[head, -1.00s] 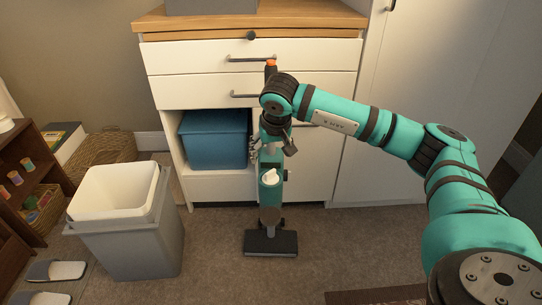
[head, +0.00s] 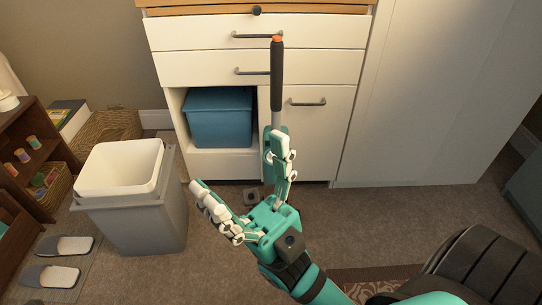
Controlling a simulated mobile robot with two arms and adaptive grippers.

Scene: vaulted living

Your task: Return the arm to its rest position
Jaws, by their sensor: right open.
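My right gripper (head: 235,158) is open, its two fingers spread wide apart with nothing between them. It is low in the middle of the head view, its arm coming in from the bottom right. Behind it a stick-shaped appliance stands upright in front of the cabinet, with an orange-tipped black handle (head: 277,75) and a grey tube. Its lower body is mostly hidden by the gripper. The right finger overlaps the tube in the picture; I cannot tell how far apart they are. My left gripper is not in view.
A white cabinet (head: 205,64) with drawers and a blue bin (head: 219,117) stands behind. A grey waste bin (head: 155,225) is at left, beside a dark shelf (head: 30,150) and slippers (head: 66,245). Carpet is open at lower middle; a patterned rug (head: 375,288) lies lower right.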

